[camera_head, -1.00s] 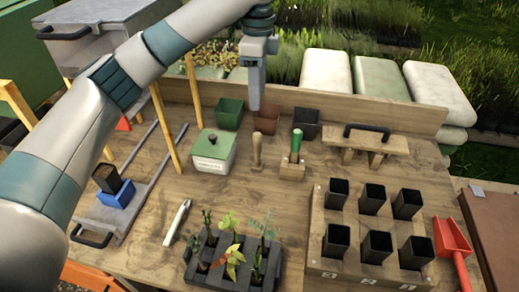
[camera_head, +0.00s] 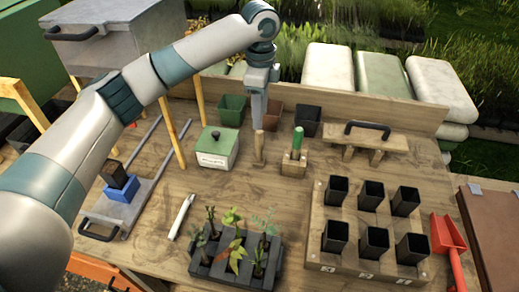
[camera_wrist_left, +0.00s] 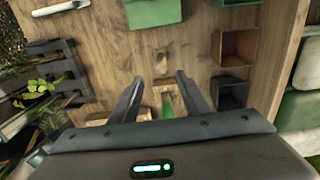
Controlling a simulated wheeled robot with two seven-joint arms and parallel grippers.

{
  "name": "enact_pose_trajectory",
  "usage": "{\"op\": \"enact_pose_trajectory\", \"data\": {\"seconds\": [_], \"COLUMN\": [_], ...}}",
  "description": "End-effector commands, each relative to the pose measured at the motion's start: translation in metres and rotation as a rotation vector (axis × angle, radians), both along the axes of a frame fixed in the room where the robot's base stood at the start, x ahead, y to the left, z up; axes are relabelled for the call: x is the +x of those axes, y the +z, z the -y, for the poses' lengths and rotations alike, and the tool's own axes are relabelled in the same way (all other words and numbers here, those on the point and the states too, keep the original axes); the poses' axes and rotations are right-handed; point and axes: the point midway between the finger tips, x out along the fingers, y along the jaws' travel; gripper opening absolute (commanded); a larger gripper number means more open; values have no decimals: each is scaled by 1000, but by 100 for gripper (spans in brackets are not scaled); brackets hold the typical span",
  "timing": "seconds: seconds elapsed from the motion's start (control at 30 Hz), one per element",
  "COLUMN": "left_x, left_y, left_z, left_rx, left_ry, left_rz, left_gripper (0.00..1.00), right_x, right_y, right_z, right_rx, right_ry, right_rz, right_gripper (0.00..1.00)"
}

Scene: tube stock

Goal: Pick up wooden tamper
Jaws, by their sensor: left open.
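The wooden tamper (camera_head: 259,147) stands upright on the workbench, between the white lidded box and the green-handled tool in its wooden block. In the left wrist view the tamper (camera_wrist_left: 160,60) shows just beyond the fingertips, roughly centred between them. My left gripper (camera_head: 258,124) points down above the tamper, and the wrist view shows its two fingers (camera_wrist_left: 160,78) apart with nothing held. I cannot tell exactly how far above the tamper's top the fingertips are. My right gripper is not in view.
The green-handled tool (camera_head: 297,141) stands close on the right. The white box with green lid (camera_head: 216,150) stands on the left. Green (camera_head: 232,112), brown (camera_head: 273,114) and black (camera_head: 308,121) pots stand behind. The seedling tray (camera_head: 205,270) is in front; bare bench lies between.

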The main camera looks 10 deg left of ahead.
Motion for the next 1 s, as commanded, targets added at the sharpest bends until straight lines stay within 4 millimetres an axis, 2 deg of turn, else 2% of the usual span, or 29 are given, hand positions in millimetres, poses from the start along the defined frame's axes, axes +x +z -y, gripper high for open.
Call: {"op": "enact_pose_trajectory", "data": {"seconds": [0.1,0.3,0.47,0.77,1.0], "left_x": [-1,0,0,0,1], "left_y": [-20,-44,-51,-51,-66], "left_z": [0,0,0,0,-4], "left_rx": [1,0,0,0,2], "left_ry": [0,1,0,0,1], "left_rz": [-3,-1,1,1,-2], "left_gripper": [43,43,43,43,43], "right_x": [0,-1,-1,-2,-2], "right_y": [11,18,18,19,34], "right_z": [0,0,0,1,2], "right_rx": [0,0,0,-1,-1], "right_ry": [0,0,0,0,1], "right_rz": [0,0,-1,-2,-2], "right_gripper": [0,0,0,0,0]}}
